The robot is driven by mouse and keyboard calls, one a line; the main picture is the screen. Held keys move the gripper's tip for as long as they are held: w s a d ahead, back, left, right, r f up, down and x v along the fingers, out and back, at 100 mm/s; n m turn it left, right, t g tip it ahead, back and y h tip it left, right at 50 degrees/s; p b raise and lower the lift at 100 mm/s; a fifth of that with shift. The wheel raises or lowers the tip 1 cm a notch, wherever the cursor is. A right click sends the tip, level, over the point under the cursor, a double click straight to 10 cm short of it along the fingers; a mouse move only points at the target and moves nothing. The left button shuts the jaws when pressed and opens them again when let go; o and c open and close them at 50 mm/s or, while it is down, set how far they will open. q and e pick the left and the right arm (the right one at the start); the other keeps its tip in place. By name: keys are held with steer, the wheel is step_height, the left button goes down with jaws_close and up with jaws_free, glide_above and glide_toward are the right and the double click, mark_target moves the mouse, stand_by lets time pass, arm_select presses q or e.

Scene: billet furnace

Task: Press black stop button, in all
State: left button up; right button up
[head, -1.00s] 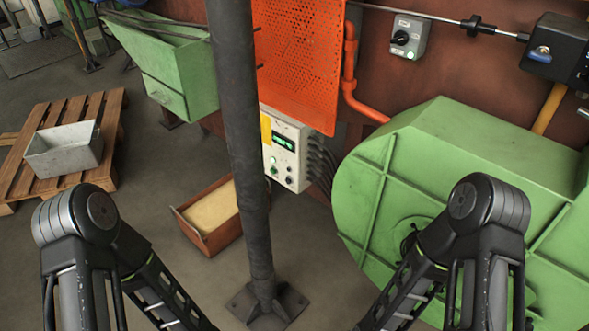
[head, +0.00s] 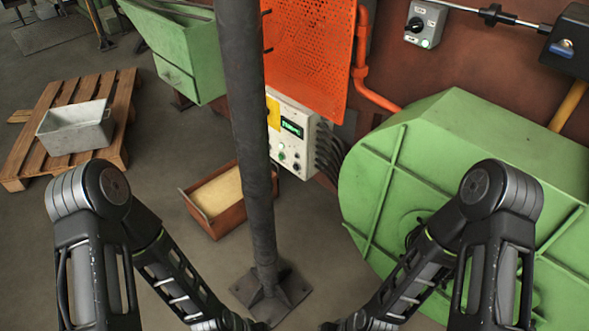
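A pale control box (head: 308,132) is mounted on the wall behind the dark post, under the orange perforated guard. It has a lit green display (head: 292,127), a yellow label and small buttons below. A green button (head: 282,156) and a dark round control (head: 296,167) show on its lower face. They are too small to tell which is the black stop button. The post hides the box's left edge. Both my arms reach down to the bottom edge, well short of the box. Their grippers are outside the picture.
The dark post (head: 252,150) stands on a bolted foot in front of the box. A rusty tray (head: 222,222) lies left of it. A green housing (head: 470,150) fills the right. A pallet (head: 30,165) with a grey bin (head: 75,130) is far left. A grey switch box (head: 425,24) is higher up.

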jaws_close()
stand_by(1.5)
